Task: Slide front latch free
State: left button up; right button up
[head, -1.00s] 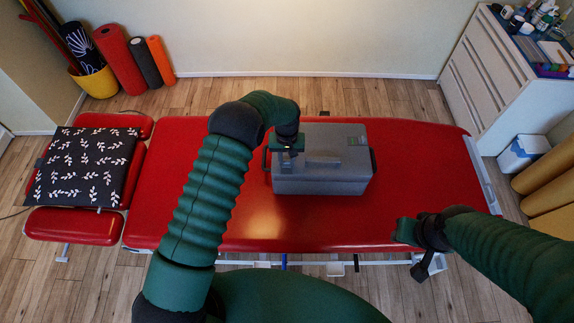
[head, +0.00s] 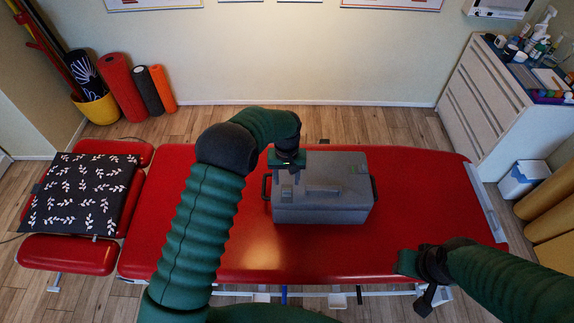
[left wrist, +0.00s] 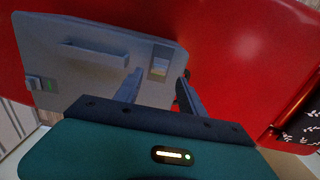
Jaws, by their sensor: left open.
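A grey case (head: 325,205) with a raised lid handle (head: 323,190) lies closed on the red treatment table. My left gripper (head: 288,180) is over the left part of its lid, pointing down, open and empty. A second latch with a green mark (left wrist: 40,85) sits at the other end of the lid. My right gripper (head: 408,263) is by the table's front edge, away from the case.
The red table (head: 430,200) is clear around the case. A white drawer unit (head: 497,100) stands at the back right, with a white-and-blue box (head: 523,178) below. Rolls and a yellow bucket (head: 98,107) stand back left.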

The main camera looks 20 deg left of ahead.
aim_at(287, 190)
pick_arm(q)
notch_tip(287, 190, up, 10)
jog(key=b, duration=0.1)
jog(key=shift+r, duration=0.25)
jog(key=shift+c, duration=0.5)
